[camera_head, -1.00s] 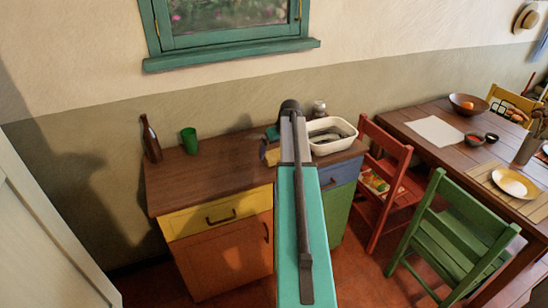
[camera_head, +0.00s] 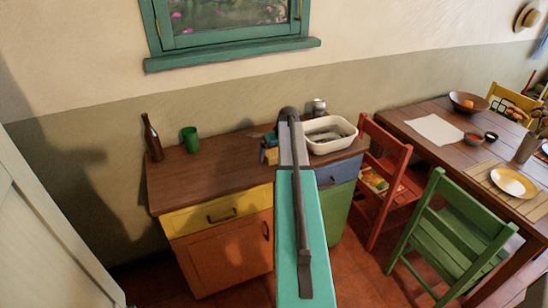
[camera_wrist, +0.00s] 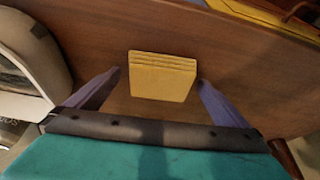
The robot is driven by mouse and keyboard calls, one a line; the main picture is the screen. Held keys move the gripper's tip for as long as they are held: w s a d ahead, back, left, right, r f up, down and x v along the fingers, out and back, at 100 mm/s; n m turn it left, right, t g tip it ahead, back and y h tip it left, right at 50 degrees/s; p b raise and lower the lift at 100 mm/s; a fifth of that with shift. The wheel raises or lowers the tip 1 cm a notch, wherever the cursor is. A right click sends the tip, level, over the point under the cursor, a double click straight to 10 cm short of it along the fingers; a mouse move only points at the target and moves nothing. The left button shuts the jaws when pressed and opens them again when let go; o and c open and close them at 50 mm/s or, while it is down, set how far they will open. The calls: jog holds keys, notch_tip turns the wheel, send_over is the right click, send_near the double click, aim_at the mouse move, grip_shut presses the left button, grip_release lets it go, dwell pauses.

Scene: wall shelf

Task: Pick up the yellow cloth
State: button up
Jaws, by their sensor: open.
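The yellow cloth (camera_wrist: 163,77) is folded into a small square stack and lies on the brown wooden cabinet top. In the head view only a small part of the cloth (camera_head: 271,156) shows beside my arm. My gripper (camera_wrist: 159,78) is open, with one finger on each side of the cloth in the wrist view. Gaps show between the fingers and the cloth, and nothing is held. How far the fingertips are above the top cannot be told. My arm hides most of the gripper in the head view.
A white basin (camera_head: 329,134) stands close to the right of the arm, with a metal canister (camera_head: 318,107) behind it. A green cup (camera_head: 190,140) and brown bottle (camera_head: 152,138) stand at the left. The cabinet top (camera_head: 215,172) between is clear. Chairs and a table are at the right.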

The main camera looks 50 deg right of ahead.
aim_at(274, 151)
jog(key=c, duration=1.1)
jog(key=shift+r, duration=0.1)
jog(key=shift+r+b, duration=0.9)
jog(key=shift+r, duration=0.65)
jog(key=shift+s+a+r+b, duration=0.3)
jog(key=shift+s+a+b, duration=0.35)
jog(key=shift+s, duration=1.95)
jog(key=shift+s+a+r+b, duration=0.3)
jog(key=shift+s+a+b, duration=0.3)
jog(key=shift+s, duration=2.05)
jog(key=shift+s+a+r+b, duration=0.3)
jog(key=shift+s+a+b, duration=0.35)
jog(key=shift+s, duration=1.95)
jog(key=shift+d, duration=0.15)
